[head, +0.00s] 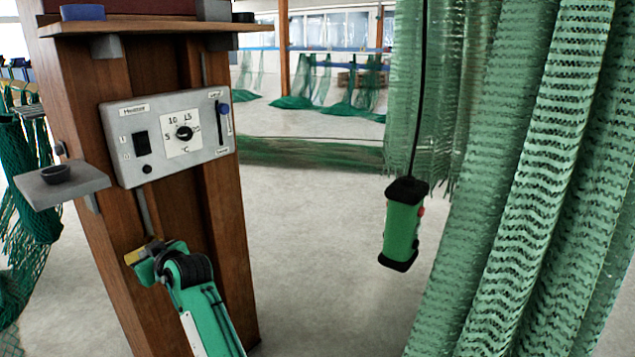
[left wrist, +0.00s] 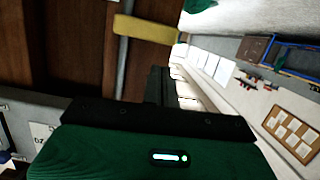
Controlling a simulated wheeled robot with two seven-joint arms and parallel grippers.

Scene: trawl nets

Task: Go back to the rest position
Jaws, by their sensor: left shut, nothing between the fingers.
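My left gripper (head: 152,252) is in front of the wooden post (head: 225,230), below the grey heater control box (head: 168,138). Its fingers are small and partly hidden by my green wrist in the head view. In the left wrist view the dark fingers (left wrist: 160,86) are together with nothing held. A yellow piece (left wrist: 145,29) crosses a grey pipe (left wrist: 127,65) on the post, close beyond the fingers. I cannot tell whether the fingers touch it. My right gripper is not in view.
A green hand-held pendant (head: 402,224) hangs on a black cable at centre right. Green netting (head: 530,190) fills the right side. A small grey shelf (head: 85,183) juts from the post's left side. Pale floor (head: 310,250) between post and netting is clear.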

